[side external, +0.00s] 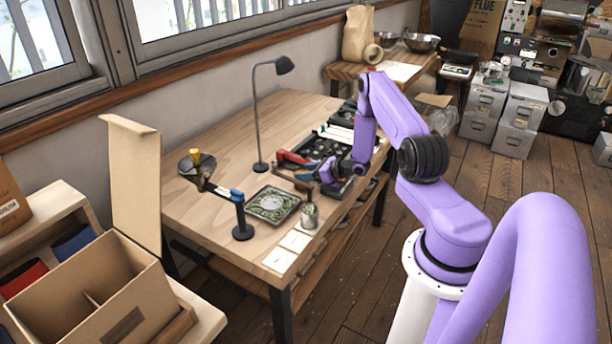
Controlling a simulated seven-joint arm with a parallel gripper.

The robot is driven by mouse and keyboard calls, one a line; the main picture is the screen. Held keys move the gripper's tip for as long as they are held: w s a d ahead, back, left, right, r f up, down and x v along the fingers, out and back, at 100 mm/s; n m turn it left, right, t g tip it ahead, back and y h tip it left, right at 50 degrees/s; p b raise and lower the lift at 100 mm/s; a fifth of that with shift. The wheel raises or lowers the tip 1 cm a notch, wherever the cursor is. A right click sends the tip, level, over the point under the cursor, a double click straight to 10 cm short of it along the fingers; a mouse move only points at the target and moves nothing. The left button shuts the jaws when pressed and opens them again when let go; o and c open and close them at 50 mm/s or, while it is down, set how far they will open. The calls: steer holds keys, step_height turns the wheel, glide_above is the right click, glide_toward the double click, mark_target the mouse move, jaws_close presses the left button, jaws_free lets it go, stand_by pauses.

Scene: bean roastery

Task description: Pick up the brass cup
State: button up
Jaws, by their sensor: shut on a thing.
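A small brass-toned cup (309,217) shows near the front edge of the wooden workbench, just right of a square dark tray (273,205) with a green pattern. My gripper (312,188) reaches in from the right, right above the cup, and is shut on it at its upper part. The fingers are small and partly hidden, so the exact hold on the rim is hard to see. I cannot tell whether the cup's base touches the bench.
A stand with a blue-banded arm (237,208) and a dark bowl (197,165) stands to the left. A desk lamp (258,115) rises behind. Red-handled tools (290,160) lie close behind my gripper. Pale cards (290,248) lie at the front corner.

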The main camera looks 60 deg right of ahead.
step_height(320, 180, up, 3)
steer(key=shift+r, duration=0.1)
steer(key=shift+s+a+r, duration=1.9)
steer(key=shift+s+r, duration=1.05)
steer(key=shift+r, duration=0.65)
steer(key=shift+s+a+r, duration=1.85)
steer(key=shift+s+r, duration=1.1)
steer(key=shift+r, duration=0.65)
steer(key=w+a, duration=0.3)
steer(key=w, duration=0.5)
steer(key=w+a, duration=0.4)
steer(key=w, duration=0.3)
steer(key=shift+s+d+f, duration=0.1)
steer(key=shift+d+f, duration=0.1)
steer(key=shift+f, duration=3.9)
steer(key=shift+s+d+f, duration=0.1)
steer(key=shift+d+f, duration=0.05)
steer(key=shift+f, duration=3.95)
steer(key=shift+f, duration=0.45)
